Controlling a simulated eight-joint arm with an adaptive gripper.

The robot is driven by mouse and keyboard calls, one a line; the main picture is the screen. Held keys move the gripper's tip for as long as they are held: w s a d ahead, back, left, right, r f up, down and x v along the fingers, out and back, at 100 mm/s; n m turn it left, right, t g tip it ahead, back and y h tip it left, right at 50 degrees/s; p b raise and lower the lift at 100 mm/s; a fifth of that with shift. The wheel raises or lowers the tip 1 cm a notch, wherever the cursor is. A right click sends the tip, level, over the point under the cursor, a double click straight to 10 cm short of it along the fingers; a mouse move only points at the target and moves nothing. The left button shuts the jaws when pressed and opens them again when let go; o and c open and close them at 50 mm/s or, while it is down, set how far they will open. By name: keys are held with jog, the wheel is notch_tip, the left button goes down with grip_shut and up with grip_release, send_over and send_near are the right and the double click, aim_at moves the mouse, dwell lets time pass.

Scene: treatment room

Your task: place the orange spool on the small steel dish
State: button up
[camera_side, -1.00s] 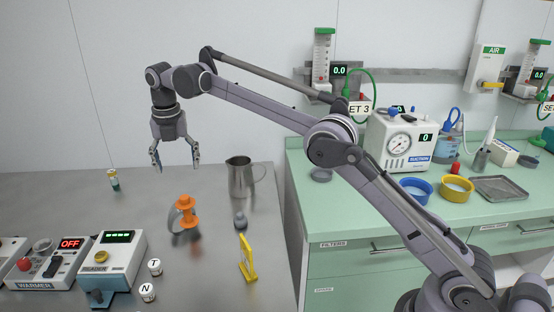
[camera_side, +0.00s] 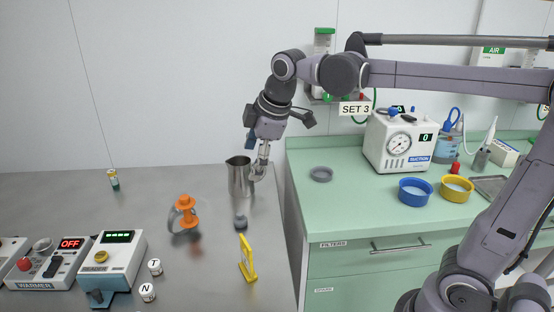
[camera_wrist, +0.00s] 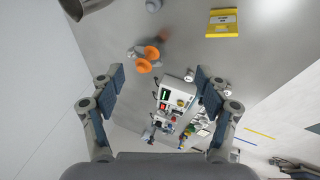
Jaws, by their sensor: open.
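The orange spool (camera_side: 186,212) stands upright on the grey steel table, left of the metal jug, against a grey ring-like piece (camera_side: 174,220). It also shows in the wrist view (camera_wrist: 148,59), ahead of and between my fingers. A small round grey dish (camera_side: 321,174) lies on the green counter; I cannot tell whether it is the steel one. My gripper (camera_side: 258,172) is open and empty. In the side view it points down, overlapping the jug's handle, right of and above the spool. Its spread fingers show in the wrist view (camera_wrist: 157,90).
The metal jug (camera_side: 238,177) stands near the table's right side, with a small grey knobbed object (camera_side: 240,221) before it. A yellow stand (camera_side: 247,258) is nearer the front. Blue (camera_side: 415,190) and yellow (camera_side: 457,188) bowls stand on the counter. The table's back left is mostly clear.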

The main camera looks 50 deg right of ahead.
jog(key=s+d+f+m+t, duration=0.2)
jog(key=s+f+m, duration=0.8)
jog(key=s, duration=0.4)
jog(key=shift+s+d+f+m, duration=0.15)
jog(key=shift+s+f+m, duration=0.05)
jog(key=shift+f+m, duration=0.1)
dwell(0.4)
